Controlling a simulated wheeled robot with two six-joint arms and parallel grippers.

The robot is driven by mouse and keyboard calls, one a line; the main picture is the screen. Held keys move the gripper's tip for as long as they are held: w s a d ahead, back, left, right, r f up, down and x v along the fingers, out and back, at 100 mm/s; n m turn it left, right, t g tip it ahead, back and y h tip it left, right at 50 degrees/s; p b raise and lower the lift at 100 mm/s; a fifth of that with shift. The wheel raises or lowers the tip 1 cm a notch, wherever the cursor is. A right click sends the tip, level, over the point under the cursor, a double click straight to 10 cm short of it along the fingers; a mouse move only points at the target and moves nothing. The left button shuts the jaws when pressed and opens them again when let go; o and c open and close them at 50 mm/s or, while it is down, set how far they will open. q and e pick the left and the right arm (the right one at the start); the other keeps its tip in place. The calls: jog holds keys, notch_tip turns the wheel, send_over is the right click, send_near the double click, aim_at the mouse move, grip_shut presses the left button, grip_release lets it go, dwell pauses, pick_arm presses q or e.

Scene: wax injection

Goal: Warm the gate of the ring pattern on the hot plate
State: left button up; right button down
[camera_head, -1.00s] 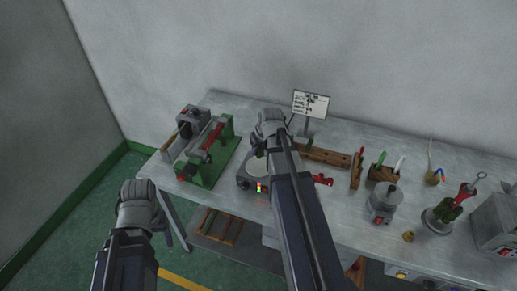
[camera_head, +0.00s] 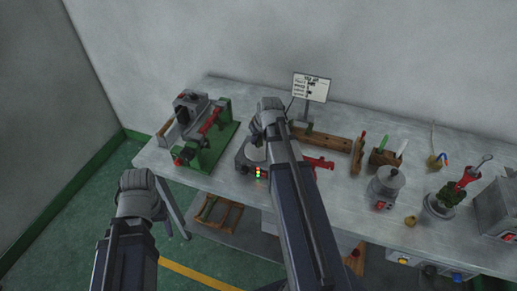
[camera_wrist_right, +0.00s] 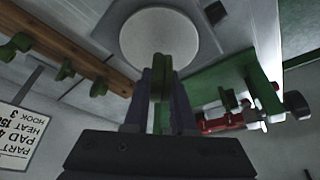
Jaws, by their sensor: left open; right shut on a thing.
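My right gripper (camera_wrist_right: 160,92) is shut on a small green piece, the ring pattern (camera_wrist_right: 161,68), which stands upright between its fingers. The hot plate (camera_wrist_right: 130,36) shows its pale round disc just beyond the pattern in the right wrist view; I cannot tell whether they touch. In the head view the hot plate (camera_head: 250,154) is partly hidden by my right arm, and the right gripper (camera_head: 268,112) hangs over its far right side. The gate is not clear to see. My left gripper (camera_head: 137,185) is open and empty, off the table's front left edge.
A green clamp machine (camera_head: 214,150) stands left of the hot plate. A wooden rack (camera_head: 328,143) with green pieces lies behind right, below a sign (camera_head: 311,87). A red-handled tool (camera_head: 320,163), a grey pot (camera_head: 386,183) and tool blocks stand to the right.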

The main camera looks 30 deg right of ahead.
jog(key=shift+s+f+b, duration=0.1)
jog(key=shift+f+b, duration=0.5)
jog(key=shift+b, duration=0.05)
dwell(2.8)
dwell(1.3)
notch_tip(320, 180, up, 6)
jog(key=p, duration=0.6)
jog(key=shift+r, duration=0.1)
